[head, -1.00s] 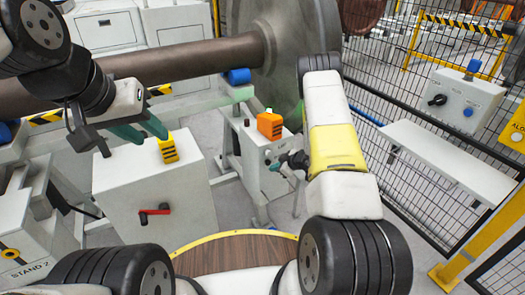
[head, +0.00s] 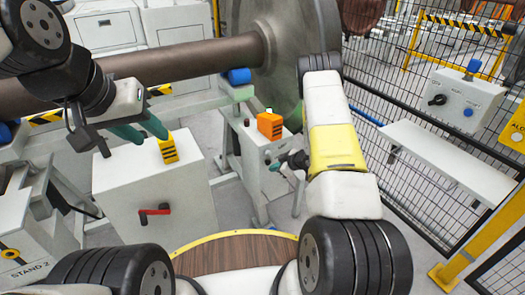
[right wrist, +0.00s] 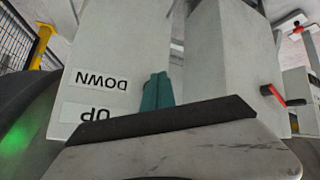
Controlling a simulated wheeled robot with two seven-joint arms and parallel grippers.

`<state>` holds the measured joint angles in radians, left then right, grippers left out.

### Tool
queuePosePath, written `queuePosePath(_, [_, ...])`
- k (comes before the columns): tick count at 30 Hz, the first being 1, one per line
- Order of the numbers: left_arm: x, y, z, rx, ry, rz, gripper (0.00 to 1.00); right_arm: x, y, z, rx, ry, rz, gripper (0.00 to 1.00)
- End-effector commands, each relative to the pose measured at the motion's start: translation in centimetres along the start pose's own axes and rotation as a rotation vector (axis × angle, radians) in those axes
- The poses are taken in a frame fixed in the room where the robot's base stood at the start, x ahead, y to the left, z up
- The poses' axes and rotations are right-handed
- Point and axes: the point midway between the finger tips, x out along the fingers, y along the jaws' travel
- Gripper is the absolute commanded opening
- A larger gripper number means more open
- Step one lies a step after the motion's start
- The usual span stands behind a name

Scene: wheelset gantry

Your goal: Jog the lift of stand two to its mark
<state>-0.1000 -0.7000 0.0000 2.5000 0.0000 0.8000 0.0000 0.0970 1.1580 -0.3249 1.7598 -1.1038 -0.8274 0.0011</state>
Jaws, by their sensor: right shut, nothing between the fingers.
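A grey stand box with an orange block (head: 270,125) on top stands in the middle of the head view. My right gripper (head: 276,166) is at that box's right-hand face. In the right wrist view its teal fingers (right wrist: 156,92) are together and empty, in front of a pale panel with upside-down labels DOWN (right wrist: 101,79) and UP (right wrist: 92,113). Whether the fingertips touch the panel I cannot tell; no button shows there. A STAND 2 label (head: 26,272) is on a grey unit at lower left. My left gripper (head: 140,130) is open, beside a yellow block (head: 168,147) on a grey cabinet.
The grey cabinet (head: 150,195) has a red crank (head: 153,212). A brown axle (head: 180,65) with a large wheel (head: 285,50) lies behind. A mesh fence, a white bench (head: 450,160) and a control box (head: 462,98) are at right.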

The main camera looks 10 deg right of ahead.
Motion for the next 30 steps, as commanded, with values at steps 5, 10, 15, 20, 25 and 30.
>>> queuePosePath(5, [0.00, 0.00, 0.00, 0.000, 0.000, 0.000, 0.36, 0.00, 0.00, 0.00, 0.000, 0.000, 0.000, 0.00])
queuePosePath(10, [0.00, 0.00, 0.00, 0.000, 0.000, 0.000, 0.36, 0.18, 0.13, -0.14, 0.000, 0.001, 0.000, 0.00])
queuePosePath(15, [0.00, 0.00, 0.00, 0.000, 0.000, 0.000, 0.36, 0.54, 0.44, -0.40, 0.000, 0.000, 0.001, 0.00])
queuePosePath(20, [0.00, 0.00, 0.00, 0.000, 0.000, 0.000, 0.36, 0.58, 0.44, -0.44, 0.000, 0.000, 0.000, 0.00])
queuePosePath(25, [0.00, 0.00, 0.00, 0.000, 0.000, 0.000, 0.36, 0.58, 0.43, -0.44, 0.000, 0.000, 0.000, 0.00])
queuePosePath(30, [0.00, 0.00, 0.00, 0.000, 0.000, 0.000, 0.36, 0.67, 0.49, -0.52, 0.000, 0.000, 0.000, 0.00])
